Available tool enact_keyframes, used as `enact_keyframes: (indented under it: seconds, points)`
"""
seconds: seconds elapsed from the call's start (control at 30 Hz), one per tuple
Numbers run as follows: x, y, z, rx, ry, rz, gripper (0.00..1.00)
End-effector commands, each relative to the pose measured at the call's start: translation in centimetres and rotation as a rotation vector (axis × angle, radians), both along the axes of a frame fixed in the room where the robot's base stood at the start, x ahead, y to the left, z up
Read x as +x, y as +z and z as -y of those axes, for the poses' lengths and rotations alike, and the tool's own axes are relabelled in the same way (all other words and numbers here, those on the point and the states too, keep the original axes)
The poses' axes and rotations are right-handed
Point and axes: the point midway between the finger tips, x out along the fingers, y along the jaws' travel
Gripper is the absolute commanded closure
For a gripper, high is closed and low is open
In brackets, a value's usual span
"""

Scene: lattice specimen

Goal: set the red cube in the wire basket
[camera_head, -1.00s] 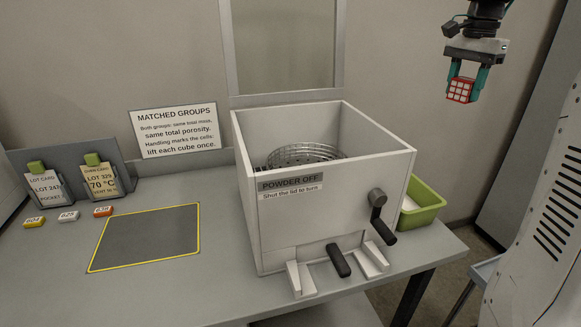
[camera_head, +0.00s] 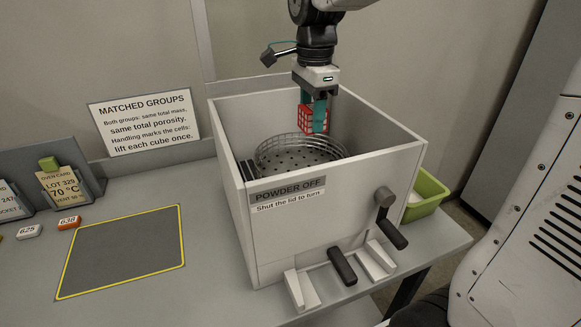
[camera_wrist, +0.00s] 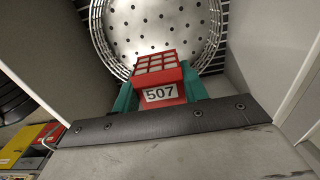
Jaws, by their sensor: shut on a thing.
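My gripper (camera_head: 319,112) is shut on the red lattice cube (camera_head: 306,119), with its teal fingers on either side. The cube also shows in the wrist view (camera_wrist: 158,80), with a label reading 507 facing the camera. The round wire basket (camera_head: 301,153) sits inside the open white box and has a perforated floor. In the wrist view the basket (camera_wrist: 165,25) lies beyond the cube. The cube is over the box opening near the basket's back right rim; its exact height above the rim is hard to tell.
The white box (camera_head: 232,215) has high walls around the basket and a crank handle (camera_head: 391,220) on its front. A green tray (camera_head: 427,193) stands at right. A yellow-edged dark mat (camera_head: 122,250) at left is empty. Several small number tags lie beyond it.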

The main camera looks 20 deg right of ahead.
Motion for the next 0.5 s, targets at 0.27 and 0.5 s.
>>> enact_keyframes:
  seconds: [0.27, 0.5]
  points:
    - [-0.6, -4.1, -2.9, 0.0, 0.015, -0.004, 0.83]
    - [-0.5, -6.9, -3.4, 0.0, 0.023, -0.001, 0.83]
